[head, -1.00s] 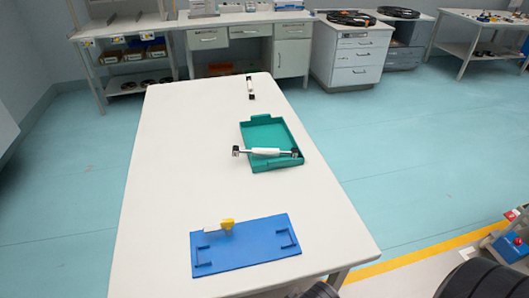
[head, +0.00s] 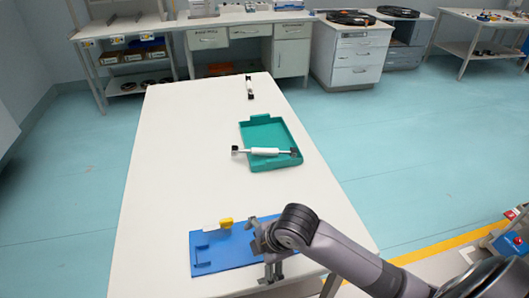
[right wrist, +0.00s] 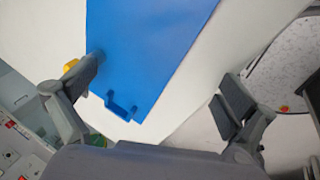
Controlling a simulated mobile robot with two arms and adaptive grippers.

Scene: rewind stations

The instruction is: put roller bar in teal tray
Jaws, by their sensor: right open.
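A roller bar, white with black ends (head: 265,151), lies crosswise at the near end of the teal tray (head: 257,118). Its left end sticks out past the tray's left side; its right end is at the near right corner. Another white bar with black ends (head: 250,88) lies on the table beyond the tray. My right gripper (head: 264,256) is open and empty over the right part of the blue plate, well nearer than the tray. In the right wrist view its spread fingers (right wrist: 160,85) have the blue plate between and beyond them. My left gripper is out of view.
The blue plate (head: 212,263) lies at the near end of the white table (head: 170,170). A yellow-headed piece with a pale part (head: 226,223) stands on it. The tabletop between plate and tray is clear. Drawer cabinets and benches stand beyond.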

